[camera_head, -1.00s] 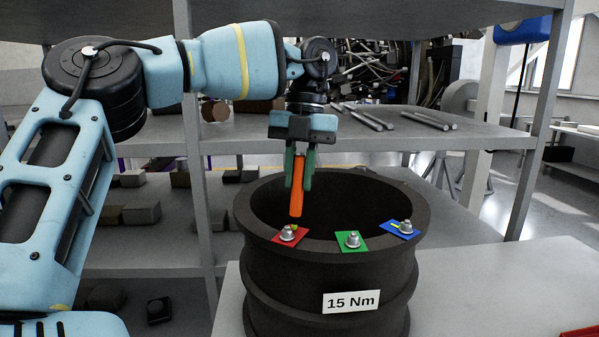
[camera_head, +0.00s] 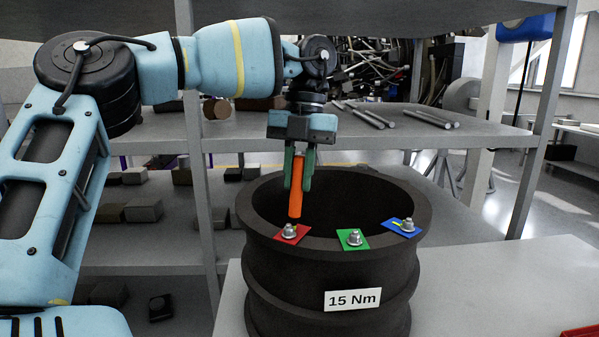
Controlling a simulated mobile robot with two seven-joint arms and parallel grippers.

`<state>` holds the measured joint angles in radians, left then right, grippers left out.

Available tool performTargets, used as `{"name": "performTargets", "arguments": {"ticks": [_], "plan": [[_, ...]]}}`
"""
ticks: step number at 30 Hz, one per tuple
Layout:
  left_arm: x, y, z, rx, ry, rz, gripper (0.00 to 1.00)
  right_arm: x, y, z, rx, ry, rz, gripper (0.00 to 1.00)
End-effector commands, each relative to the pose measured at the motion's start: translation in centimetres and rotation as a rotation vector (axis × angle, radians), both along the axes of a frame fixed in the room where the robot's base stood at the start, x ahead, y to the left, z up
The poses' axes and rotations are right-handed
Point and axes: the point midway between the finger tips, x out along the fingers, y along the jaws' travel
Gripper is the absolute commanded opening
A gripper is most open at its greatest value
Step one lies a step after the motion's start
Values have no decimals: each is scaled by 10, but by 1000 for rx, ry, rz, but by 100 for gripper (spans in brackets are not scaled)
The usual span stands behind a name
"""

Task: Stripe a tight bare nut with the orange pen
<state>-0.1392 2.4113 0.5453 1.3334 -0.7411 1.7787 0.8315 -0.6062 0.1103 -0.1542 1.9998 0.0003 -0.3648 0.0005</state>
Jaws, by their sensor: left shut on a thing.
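My left gripper (camera_head: 299,172) is shut on the orange pen (camera_head: 296,190) and holds it nearly upright, lower end down. The pen's lower end is just above and behind the nut on the red patch (camera_head: 289,231); I cannot tell whether they touch. The nut on the green patch (camera_head: 354,238) shows no clear stripe. The nut on the blue patch (camera_head: 407,226) has a yellow mark beside it. All sit on the rim of the dark round casing (camera_head: 270,258). My right gripper is out of view.
The casing carries a "15 Nm" label (camera_head: 352,299) and stands on a light grey table (camera_head: 480,290). Behind it is a grey shelf unit (camera_head: 440,135) with metal rods and dark blocks. A red object (camera_head: 580,332) is at the lower right edge.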

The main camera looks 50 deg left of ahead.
Motion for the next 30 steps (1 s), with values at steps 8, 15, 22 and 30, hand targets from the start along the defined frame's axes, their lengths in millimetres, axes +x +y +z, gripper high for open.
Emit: {"name": "performTargets", "arguments": {"ticks": [8, 15, 22, 30], "plan": [[-3, -1, -1, 0, 2, -1, 0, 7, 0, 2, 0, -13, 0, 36], [-2, -1, 2, 0, 1, 0, 0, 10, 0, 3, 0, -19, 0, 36], [2, 1, 17, 1, -2, 1, 0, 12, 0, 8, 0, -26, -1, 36], [6, 2, 32, 1, -2, 1, 0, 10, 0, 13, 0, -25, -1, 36]]}}
